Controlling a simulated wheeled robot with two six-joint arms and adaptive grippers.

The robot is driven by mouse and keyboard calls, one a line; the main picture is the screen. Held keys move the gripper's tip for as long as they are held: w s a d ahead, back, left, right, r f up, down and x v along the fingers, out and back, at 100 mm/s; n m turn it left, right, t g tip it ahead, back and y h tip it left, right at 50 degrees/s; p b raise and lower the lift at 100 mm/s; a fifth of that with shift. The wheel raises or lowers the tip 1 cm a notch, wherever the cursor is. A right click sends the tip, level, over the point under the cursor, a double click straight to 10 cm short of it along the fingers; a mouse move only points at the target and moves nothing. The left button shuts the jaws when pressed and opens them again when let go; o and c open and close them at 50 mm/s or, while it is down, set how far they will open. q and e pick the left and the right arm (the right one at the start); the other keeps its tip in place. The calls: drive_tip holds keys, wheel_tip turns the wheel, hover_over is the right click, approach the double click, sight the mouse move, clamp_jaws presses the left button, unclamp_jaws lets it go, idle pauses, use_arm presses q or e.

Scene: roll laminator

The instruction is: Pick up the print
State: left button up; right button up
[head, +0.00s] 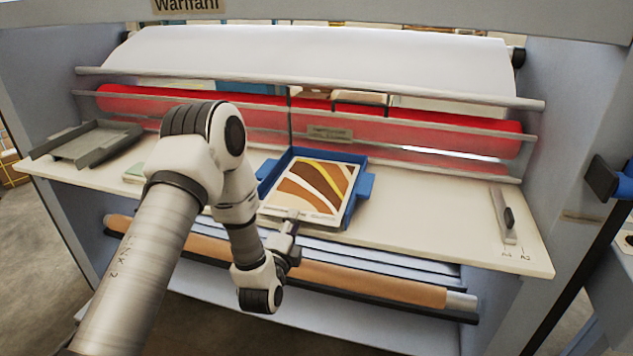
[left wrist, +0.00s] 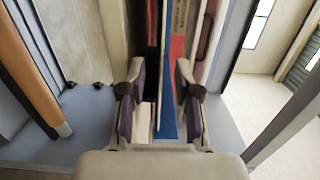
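The print (head: 316,186), a sheet with brown, yellow and white curved bands, lies in a blue tray (head: 362,186) on the laminator's pale feed table. My left gripper (head: 291,217) is at the front edge of the print, at the tray's near side. In the left wrist view, the two dark-padded fingers of my left gripper (left wrist: 158,103) stand apart. A blue strip, seemingly the tray (left wrist: 168,118), and a thin pale edge show between them. I cannot tell whether either finger touches the print. My right gripper is not in view.
A grey tray (head: 88,144) lies at the table's left. A small trimmer-like slide (head: 504,217) stands at the right. Red rollers (head: 440,131) and bars run behind the blue tray. A brown roll (head: 370,280) lies below the table edge.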

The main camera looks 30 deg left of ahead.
use_arm(q)
drive_tip(key=x, duration=0.2)
drive_tip(key=shift+w+d+r, duration=0.15)
drive_tip(key=shift+w+r, duration=0.05)
drive_tip(key=shift+w, duration=0.15)
drive_tip(key=shift+a+f, duration=0.15)
drive_tip(key=shift+a, duration=0.2)
clamp_jaws()
drive_tip(key=shift+d, duration=0.2)
drive_tip(key=shift+a, duration=0.1)
